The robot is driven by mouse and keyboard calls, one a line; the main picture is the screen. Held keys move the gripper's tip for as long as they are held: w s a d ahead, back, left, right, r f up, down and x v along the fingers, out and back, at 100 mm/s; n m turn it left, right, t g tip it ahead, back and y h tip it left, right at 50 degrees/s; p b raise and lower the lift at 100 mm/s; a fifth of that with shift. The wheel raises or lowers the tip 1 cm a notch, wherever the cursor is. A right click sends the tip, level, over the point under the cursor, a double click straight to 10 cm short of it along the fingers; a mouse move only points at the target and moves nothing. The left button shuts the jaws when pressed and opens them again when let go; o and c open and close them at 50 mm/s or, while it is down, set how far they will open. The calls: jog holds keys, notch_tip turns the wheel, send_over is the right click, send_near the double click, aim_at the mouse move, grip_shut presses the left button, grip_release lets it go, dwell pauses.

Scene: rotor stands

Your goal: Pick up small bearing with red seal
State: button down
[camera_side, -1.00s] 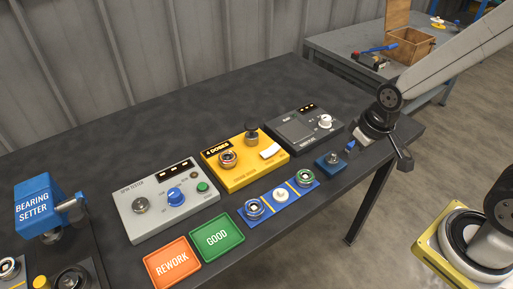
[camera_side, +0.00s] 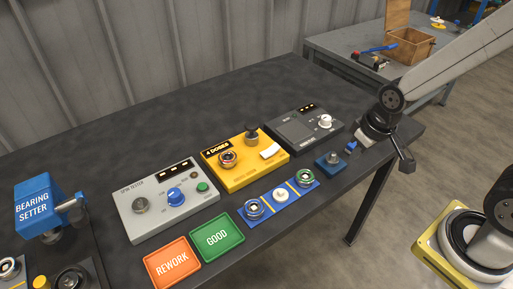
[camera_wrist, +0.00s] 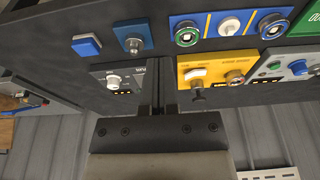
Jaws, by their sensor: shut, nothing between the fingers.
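My gripper (camera_wrist: 158,62) is shut and empty, with its fingers together over the bench between the dark grey device and the yellow doser in the wrist view. I cannot clearly pick out a bearing with a red seal. A small bearing (camera_side: 228,159) with a coppery ring sits on the yellow doser; it also shows in the wrist view (camera_wrist: 235,78), but its seal colour is too small to tell. The blue strip tray (camera_side: 267,200) holds a blue-ringed bearing (camera_side: 254,207), a white round part (camera_side: 281,195) and a green-ringed bearing (camera_side: 304,177).
The yellow doser (camera_side: 237,178) stands between the grey spin tester (camera_side: 150,222) and a dark grey device (camera_side: 300,122). A blue stand with a peg (camera_side: 331,161) is near the bench's right edge. Orange REWORK (camera_side: 172,263) and green GOOD (camera_side: 217,237) pads lie in front.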

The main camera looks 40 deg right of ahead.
grip_release()
dwell(0.3)
jog(key=n+g, duration=0.3)
jog(key=n, duration=1.2)
send_near(228, 157)
jog(key=shift+s+d+f, duration=0.3)
jog(key=shift+w+a+f+n, duration=0.1)
jog(key=shift+w+a+n, duration=0.15)
jog(key=shift+a+n, duration=0.2)
jog(key=shift+d+f, duration=0.15)
jog(key=shift+f, duration=3.75)
